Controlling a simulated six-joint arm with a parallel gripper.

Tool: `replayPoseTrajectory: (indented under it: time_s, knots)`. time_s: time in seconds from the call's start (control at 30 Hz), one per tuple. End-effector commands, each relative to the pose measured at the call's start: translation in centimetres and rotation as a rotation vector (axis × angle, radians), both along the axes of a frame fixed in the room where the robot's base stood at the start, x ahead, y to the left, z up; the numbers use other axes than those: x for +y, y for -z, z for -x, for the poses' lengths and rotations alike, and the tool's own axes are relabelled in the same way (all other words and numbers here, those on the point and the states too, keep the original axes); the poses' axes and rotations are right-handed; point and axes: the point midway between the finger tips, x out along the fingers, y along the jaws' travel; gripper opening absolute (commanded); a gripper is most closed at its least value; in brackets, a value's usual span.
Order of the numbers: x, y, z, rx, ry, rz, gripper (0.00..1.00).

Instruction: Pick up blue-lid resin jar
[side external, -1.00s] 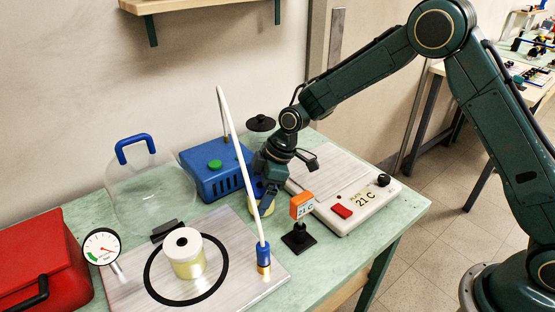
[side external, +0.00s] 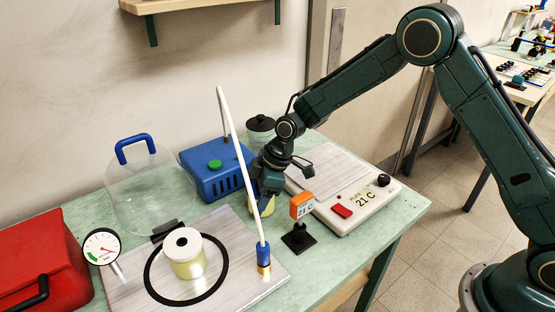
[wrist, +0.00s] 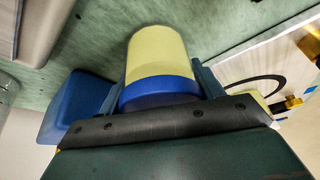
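The blue-lid resin jar has a pale yellow body and a blue lid. In the wrist view the jar (wrist: 160,52) sits between the two fingers of my gripper (wrist: 163,85), one finger on each side of the blue lid. I cannot tell whether both fingers press on it. In the side external view my gripper (side external: 264,195) reaches down over the jar (side external: 261,210) on the green table, behind the white tube.
The blue pump box (side external: 217,171) stands close to the left, the white hotplate (side external: 335,190) to the right. A white-lid jar (side external: 184,255) sits on the metal plate.

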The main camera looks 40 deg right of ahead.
Motion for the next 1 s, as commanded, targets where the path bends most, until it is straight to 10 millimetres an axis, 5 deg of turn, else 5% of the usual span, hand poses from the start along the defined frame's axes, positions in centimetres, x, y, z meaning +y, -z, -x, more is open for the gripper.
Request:
replayPoseTrajectory:
  time_s: [0.57, 1.0]
  knots:
    - [0.0, -1.3, -0.1, -0.004, -0.001, -0.001, 0.34]
    - [0.0, -8.8, -0.1, -0.007, 0.0, -0.002, 0.34]
